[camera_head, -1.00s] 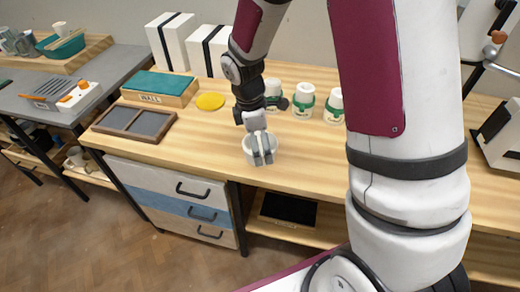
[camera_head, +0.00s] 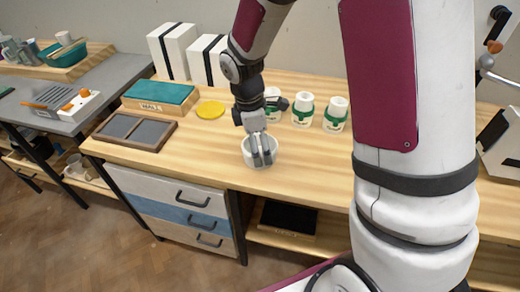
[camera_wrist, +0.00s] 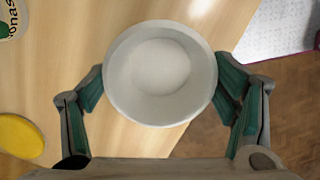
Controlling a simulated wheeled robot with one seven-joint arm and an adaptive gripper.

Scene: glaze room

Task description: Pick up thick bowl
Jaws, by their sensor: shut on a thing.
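The thick bowl (camera_head: 247,155) is white and upright, above the front part of the wooden table. In the wrist view, the bowl (camera_wrist: 160,80) appears from above with a wide, thick rim and an empty inside. My gripper (camera_head: 262,154) comes down from above and is shut on the bowl. In the wrist view, its green-padded fingers (camera_wrist: 160,100) lie on the left and right sides of the bowl. The exact contact points are hidden. I cannot clearly tell the gap between the bowl's base and the tabletop.
White jars with green bands (camera_head: 303,110) stand behind the bowl. A yellow disc (camera_head: 210,110), a dark two-part tray (camera_head: 136,130) and a green-topped box (camera_head: 160,97) lie to the left. White boxes (camera_head: 172,50) stand at the back. My arm hides the table's right part.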

